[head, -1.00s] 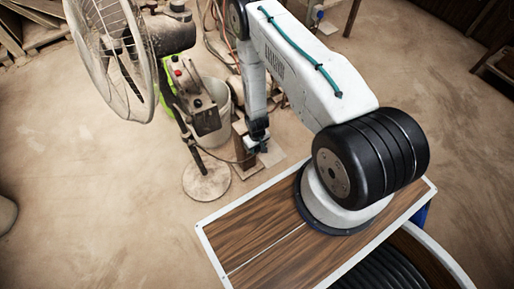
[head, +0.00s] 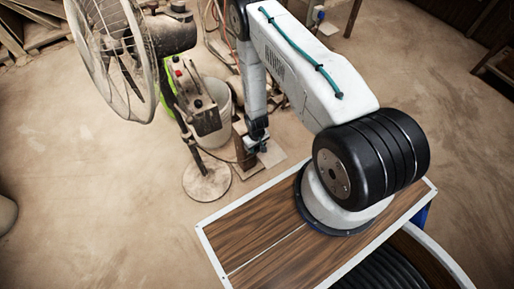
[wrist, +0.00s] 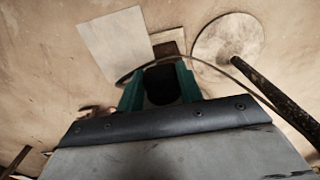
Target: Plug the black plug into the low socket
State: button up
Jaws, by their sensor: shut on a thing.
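My gripper (wrist: 160,76) has green fingers, one on each side of the black plug (wrist: 163,88), and is shut on it. A thin cable curves around the plug in the wrist view. In the head view my gripper (head: 257,142) hangs low at the end of the arm, close to a brown wooden post (head: 243,156); the plug is too small to make out there. The top of a brown block shows just beyond the plug in the wrist view (wrist: 169,47). I cannot make out the low socket's face in either view.
A standing fan (head: 115,50) with a round base (head: 207,182) and dark pole (wrist: 275,100) is left of my gripper. A control box (head: 205,118) and a white bucket (head: 219,100) are close by. A pale plate (wrist: 114,43) lies on the floor. Open floor lies further left.

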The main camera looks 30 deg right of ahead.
jog(key=shift+w, duration=0.15)
jog(key=o, duration=1.1)
jog(key=shift+c, duration=0.2)
notch_tip(320, 180, up, 7)
jog(key=shift+f, duration=0.1)
jog(key=shift+r, duration=0.5)
